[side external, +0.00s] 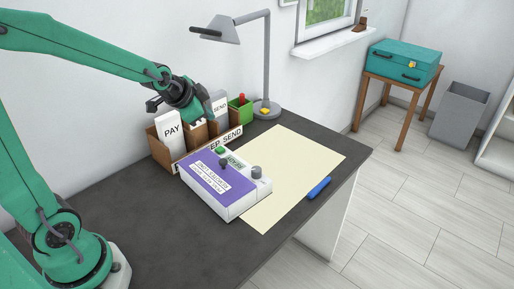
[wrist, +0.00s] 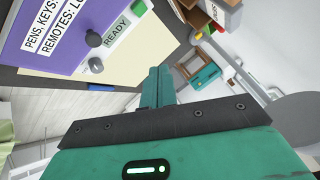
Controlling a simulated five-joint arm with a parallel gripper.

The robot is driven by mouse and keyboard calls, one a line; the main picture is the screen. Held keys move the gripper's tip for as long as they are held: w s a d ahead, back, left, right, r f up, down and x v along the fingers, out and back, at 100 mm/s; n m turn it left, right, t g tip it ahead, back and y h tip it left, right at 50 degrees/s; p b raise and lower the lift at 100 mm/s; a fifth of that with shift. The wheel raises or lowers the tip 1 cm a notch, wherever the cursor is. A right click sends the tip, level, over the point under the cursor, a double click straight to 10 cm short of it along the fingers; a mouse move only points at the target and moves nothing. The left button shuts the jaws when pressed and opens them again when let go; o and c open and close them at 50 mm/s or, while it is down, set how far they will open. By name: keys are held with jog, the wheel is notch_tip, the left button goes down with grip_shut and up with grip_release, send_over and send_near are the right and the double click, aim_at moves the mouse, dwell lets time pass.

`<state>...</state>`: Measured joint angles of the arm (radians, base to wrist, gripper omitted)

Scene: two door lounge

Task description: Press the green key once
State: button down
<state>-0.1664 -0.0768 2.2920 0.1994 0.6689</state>
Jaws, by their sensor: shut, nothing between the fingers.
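The green key (side external: 220,150) is a small round green button at the back edge of a white box with a purple top (side external: 205,178). In the wrist view the green key (wrist: 139,8) shows near the top edge, beside the READY label (wrist: 122,32). My gripper (side external: 211,117) is above and behind the box, apart from the key. In the wrist view my gripper (wrist: 160,72) has its green fingers together, with nothing between them. The key is up and left of the fingertips there.
Two grey knobs, one dark (wrist: 93,39) and one lighter (wrist: 96,65), stand near the key. Behind the box is a brown organiser (side external: 158,152) with PAY and SEND cards, a green cup (side external: 240,111) and a grey lamp (side external: 264,104). A cream sheet (side external: 290,165) lies right.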

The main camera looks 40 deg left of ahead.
jog(key=m, duration=0.2)
send_over(217, 151)
notch_tip(217, 151, down, 4)
jog(key=shift+r+t+y, duration=0.2)
jog(key=shift+t+y, duration=0.1)
jog(key=shift+t, duration=0.1)
jog(key=shift+f, duration=0.15)
jog(key=shift+f, duration=4.3)
jog(key=shift+f, duration=0.85)
jog(key=shift+r, duration=0.9)
jog(key=shift+r, duration=2.5)
